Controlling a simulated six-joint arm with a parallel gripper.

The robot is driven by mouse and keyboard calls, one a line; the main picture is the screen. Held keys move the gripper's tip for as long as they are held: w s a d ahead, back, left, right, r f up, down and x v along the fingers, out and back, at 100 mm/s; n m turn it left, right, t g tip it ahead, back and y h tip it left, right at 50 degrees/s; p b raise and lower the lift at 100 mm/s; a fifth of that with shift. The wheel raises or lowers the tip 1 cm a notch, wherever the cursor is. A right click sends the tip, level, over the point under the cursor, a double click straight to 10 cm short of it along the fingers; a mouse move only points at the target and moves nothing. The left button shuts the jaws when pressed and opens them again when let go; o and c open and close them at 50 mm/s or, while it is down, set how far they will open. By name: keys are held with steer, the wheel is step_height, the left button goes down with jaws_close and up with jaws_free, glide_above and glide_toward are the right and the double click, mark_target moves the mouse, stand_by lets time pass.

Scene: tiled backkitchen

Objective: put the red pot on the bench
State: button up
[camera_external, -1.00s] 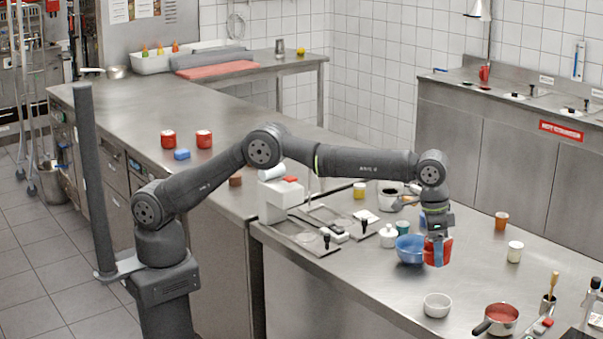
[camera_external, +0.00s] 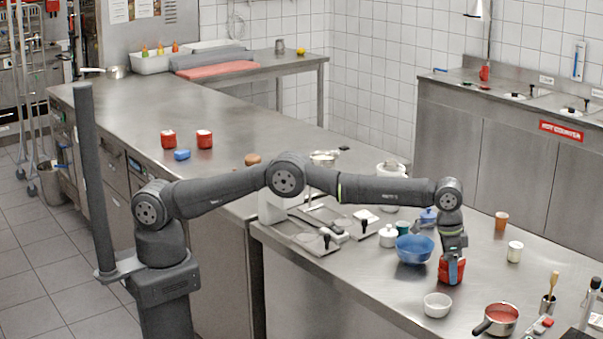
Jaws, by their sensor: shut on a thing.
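The red pot (camera_external: 445,272) is in my gripper (camera_external: 452,266), low over the steel bench (camera_external: 385,300) on the right. My gripper points down and is shut on the pot, its fingers hiding part of it. I cannot tell whether the pot's base touches the steel. The pot is right of and nearer the camera than a blue bowl (camera_external: 413,250). Two similar red pots, one on the left (camera_external: 168,140) and one on the right (camera_external: 204,140), stand on the long steel counter at left.
A white bowl (camera_external: 437,305) and a red saucepan (camera_external: 499,319) stand near the bench's front. A white jar (camera_external: 514,251) and orange cup (camera_external: 501,221) stand behind to the right. A white lidded pot (camera_external: 388,236) is left of the blue bowl. Bare steel lies right of my gripper.

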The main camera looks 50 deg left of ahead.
steer(key=shift+f, duration=0.1)
steer(key=o, duration=1.2)
steer(key=r, duration=0.4)
steer(key=s+a+r, duration=0.1)
steer(key=r, duration=0.7)
steer(key=shift+s+a, duration=0.15)
